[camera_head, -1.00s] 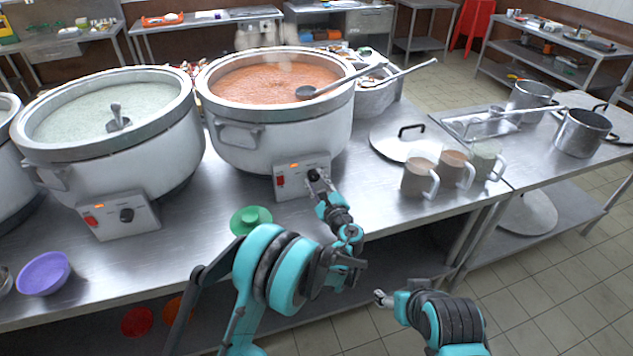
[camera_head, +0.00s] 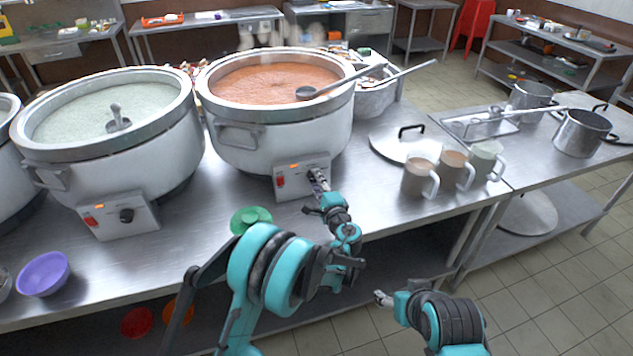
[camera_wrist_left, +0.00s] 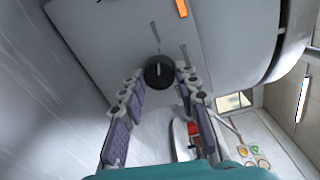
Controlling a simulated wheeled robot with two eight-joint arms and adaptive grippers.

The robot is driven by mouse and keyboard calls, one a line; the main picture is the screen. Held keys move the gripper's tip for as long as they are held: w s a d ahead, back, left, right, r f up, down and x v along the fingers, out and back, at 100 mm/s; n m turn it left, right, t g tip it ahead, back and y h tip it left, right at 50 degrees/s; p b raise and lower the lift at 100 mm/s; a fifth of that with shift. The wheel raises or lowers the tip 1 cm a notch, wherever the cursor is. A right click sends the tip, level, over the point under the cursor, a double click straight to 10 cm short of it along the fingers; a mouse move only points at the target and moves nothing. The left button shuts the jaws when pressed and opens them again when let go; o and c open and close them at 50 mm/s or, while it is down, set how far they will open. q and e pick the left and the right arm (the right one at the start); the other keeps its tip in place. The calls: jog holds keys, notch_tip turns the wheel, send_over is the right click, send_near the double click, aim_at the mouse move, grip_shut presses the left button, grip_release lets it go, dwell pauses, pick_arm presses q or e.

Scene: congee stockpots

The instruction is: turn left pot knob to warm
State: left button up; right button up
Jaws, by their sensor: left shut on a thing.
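Two large white pots with control boxes stand on the steel counter. The left one (camera_head: 100,160) holds pale congee, and its dark knob (camera_head: 127,215) has no gripper near it. The other pot (camera_head: 280,130) holds orange-red congee. My left gripper (camera_head: 318,180) is at that pot's control box (camera_head: 288,181), its fingers shut on the dark knob (camera_wrist_left: 158,71). In the left wrist view the knob sits between the fingertips (camera_wrist_left: 163,80), with a pale pointer line on its face. My right gripper (camera_head: 382,298) hangs low in front of the counter; its jaws are too small to read.
A green bowl-like item (camera_head: 250,218) lies close beside my left arm. A purple bowl (camera_head: 43,274) sits at the front left. Several mugs (camera_head: 418,178) and a lid (camera_head: 395,143) stand right of the orange-red pot. A ladle (camera_head: 340,82) rests across its rim.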

dwell(0.4)
pick_arm(q)
jog(key=o, duration=1.2)
jog(key=shift+c, duration=0.2)
jog(key=v, duration=0.7)
jog(key=shift+s, duration=0.25)
